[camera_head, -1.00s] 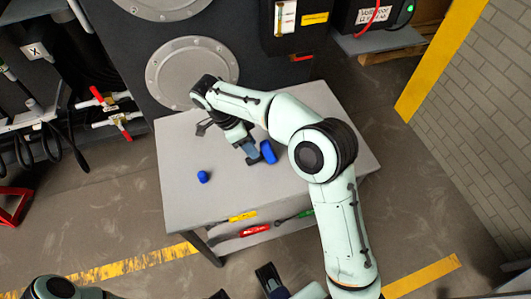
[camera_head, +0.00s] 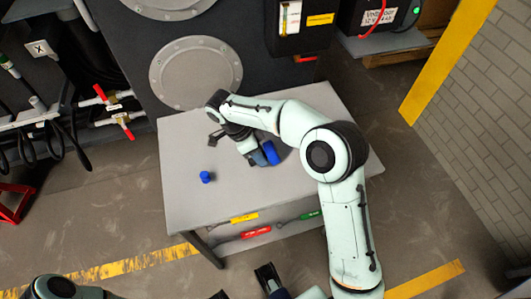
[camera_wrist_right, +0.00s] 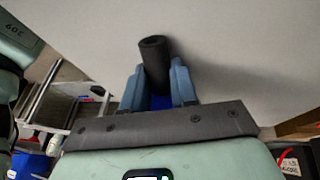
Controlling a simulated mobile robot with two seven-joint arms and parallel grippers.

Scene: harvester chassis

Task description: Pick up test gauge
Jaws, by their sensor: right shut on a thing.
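The test gauge seems to be the blue piece with a dark cylindrical end. Its blue part (camera_head: 270,153) shows at my right gripper (camera_head: 258,157), over the grey table. In the right wrist view its dark round end (camera_wrist_right: 154,62) stands up between the two blue-grey fingers of the right gripper (camera_wrist_right: 158,85), with some blue below. The right gripper is shut on it. I cannot tell whether the gauge touches the table. At the bottom edge of the head view, dark parts that seem to be my left gripper (camera_head: 267,277) show, mostly cut off; its jaws are unclear.
A small blue object (camera_head: 206,177) stands on the left of the table (camera_head: 186,212). Yellow (camera_head: 244,217), red (camera_head: 256,231) and green (camera_head: 308,215) tools lie on a shelf below its front edge. The dark chassis (camera_head: 252,72) is behind. The table's front left is clear.

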